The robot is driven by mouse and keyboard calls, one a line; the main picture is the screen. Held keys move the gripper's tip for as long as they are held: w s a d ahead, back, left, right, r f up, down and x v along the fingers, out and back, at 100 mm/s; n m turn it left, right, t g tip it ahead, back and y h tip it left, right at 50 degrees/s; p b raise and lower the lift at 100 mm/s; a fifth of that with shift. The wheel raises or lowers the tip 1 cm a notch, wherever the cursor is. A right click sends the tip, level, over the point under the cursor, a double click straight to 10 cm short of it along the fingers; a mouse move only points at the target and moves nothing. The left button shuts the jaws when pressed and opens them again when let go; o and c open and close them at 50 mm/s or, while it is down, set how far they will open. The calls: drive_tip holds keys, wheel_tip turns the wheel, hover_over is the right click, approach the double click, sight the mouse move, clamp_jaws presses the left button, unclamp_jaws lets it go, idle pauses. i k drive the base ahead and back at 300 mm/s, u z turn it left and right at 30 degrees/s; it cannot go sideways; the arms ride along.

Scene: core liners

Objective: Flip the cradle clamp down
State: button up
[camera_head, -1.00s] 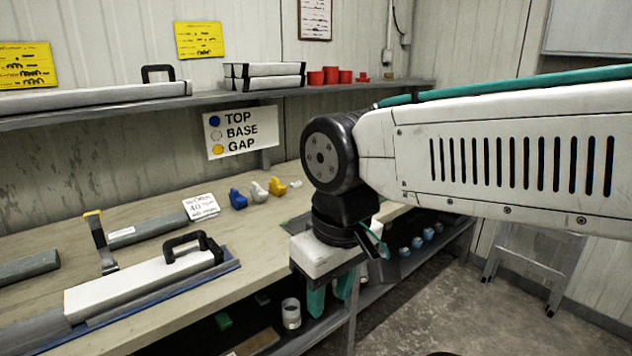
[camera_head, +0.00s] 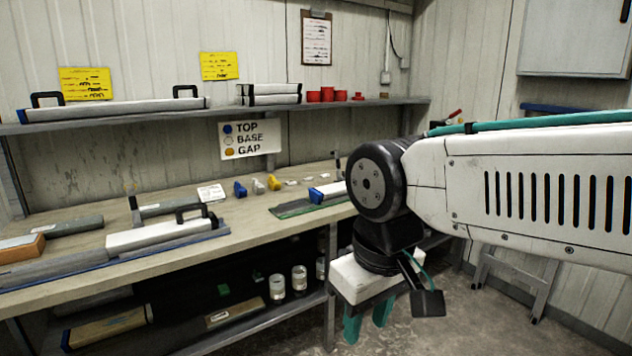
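A dark upright lever (camera_head: 134,209), which looks like the cradle clamp, stands raised behind the long cradle (camera_head: 60,268) on the bench. A white core liner lid (camera_head: 150,236) with a black handle lies along the cradle. A second small upright lever (camera_head: 337,167) stands by a blue-ended white piece on a green mat at the right; I cannot tell if it is also a clamp. My gripper (camera_head: 367,326) points down in front of the bench's right part, far to the right of the cradle. Its teal fingers are apart, with nothing seen between them; the tips are low in view.
The wooden bench (camera_head: 262,218) has a lower shelf with white cups (camera_head: 299,277) and boxes. The upper shelf (camera_head: 200,113) holds long liners and red cups (camera_head: 328,94). Blue, white and yellow clips (camera_head: 274,183) lie mid-bench. Floor is open at right, near a folded step stand (camera_head: 520,275).

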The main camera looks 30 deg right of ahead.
sight(337, 159)
drive_tip(key=z, duration=0.65)
drive_tip(key=i, duration=0.65)
drive_tip(key=z, duration=1.2)
drive_tip(key=i, duration=1.65)
drive_tip(key=u, duration=0.65)
drive_tip(key=i, duration=0.75)
drive_tip(key=u, duration=1)
drive_tip(key=i, duration=0.25)
drive_tip(key=u, duration=0.2)
